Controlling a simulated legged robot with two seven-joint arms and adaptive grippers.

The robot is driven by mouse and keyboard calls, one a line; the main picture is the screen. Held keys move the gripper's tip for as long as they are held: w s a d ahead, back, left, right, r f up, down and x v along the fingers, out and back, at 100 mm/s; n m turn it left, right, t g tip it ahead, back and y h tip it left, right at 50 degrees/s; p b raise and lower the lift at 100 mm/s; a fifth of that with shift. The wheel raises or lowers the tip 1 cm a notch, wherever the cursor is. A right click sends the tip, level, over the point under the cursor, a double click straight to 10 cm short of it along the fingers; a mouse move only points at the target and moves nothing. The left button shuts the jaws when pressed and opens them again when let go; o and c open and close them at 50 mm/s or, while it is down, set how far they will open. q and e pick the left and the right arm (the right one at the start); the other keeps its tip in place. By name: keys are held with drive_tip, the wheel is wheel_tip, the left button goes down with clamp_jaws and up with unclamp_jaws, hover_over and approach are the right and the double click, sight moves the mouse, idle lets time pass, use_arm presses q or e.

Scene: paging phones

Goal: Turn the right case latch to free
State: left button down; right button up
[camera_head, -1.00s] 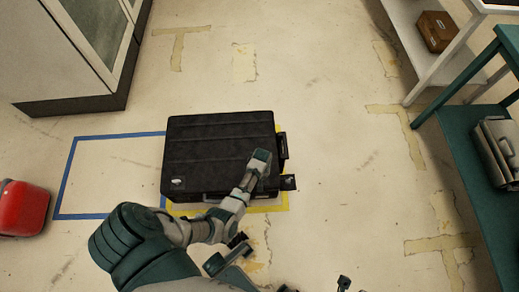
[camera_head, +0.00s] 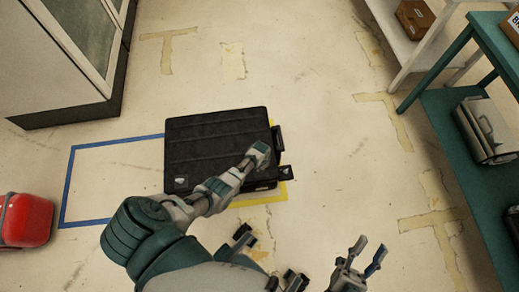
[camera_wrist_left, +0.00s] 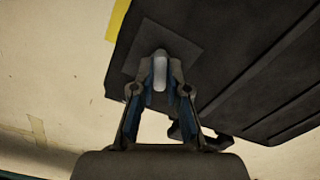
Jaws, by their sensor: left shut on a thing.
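The black case (camera_head: 215,140) lies flat on the floor inside yellow tape. In the left wrist view my left gripper (camera_wrist_left: 160,88) is shut on the pale knob of this latch (camera_wrist_left: 160,64), above a dark square plate (camera_wrist_left: 190,52). In the head view my left forearm covers part of the case and hides the fingers. The left latch (camera_head: 180,181) is at the front left corner. My right gripper (camera_head: 366,258) is open and empty, right of the case.
A side handle (camera_head: 278,138) juts from the case's right side. Blue tape (camera_head: 68,190) marks an empty rectangle to the left. A red container (camera_head: 27,220) is at far left, a white cabinet (camera_head: 45,65) behind it. A green shelf unit (camera_head: 445,115) stands at right.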

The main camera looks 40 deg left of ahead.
use_arm(q)
drive_tip(key=m, duration=0.3)
drive_tip(key=shift+a+m, duration=0.1)
drive_tip(key=shift+m, duration=0.8)
use_arm(e)
drive_tip(key=shift+w+f+g, duration=0.4)
drive_tip(key=shift+w, duration=0.05)
use_arm(q)
drive_tip(key=shift+m, duration=0.3)
drive_tip(key=c, duration=1.2)
unclamp_jaws()
drive_tip(key=shift+f, duration=0.1)
drive_tip(key=shift+o, duration=0.2)
use_arm(e)
drive_tip(key=shift+w+a, duration=0.1)
drive_tip(key=shift+a, duration=0.05)
use_arm(q)
wheel_tip(320, 180, up, 12)
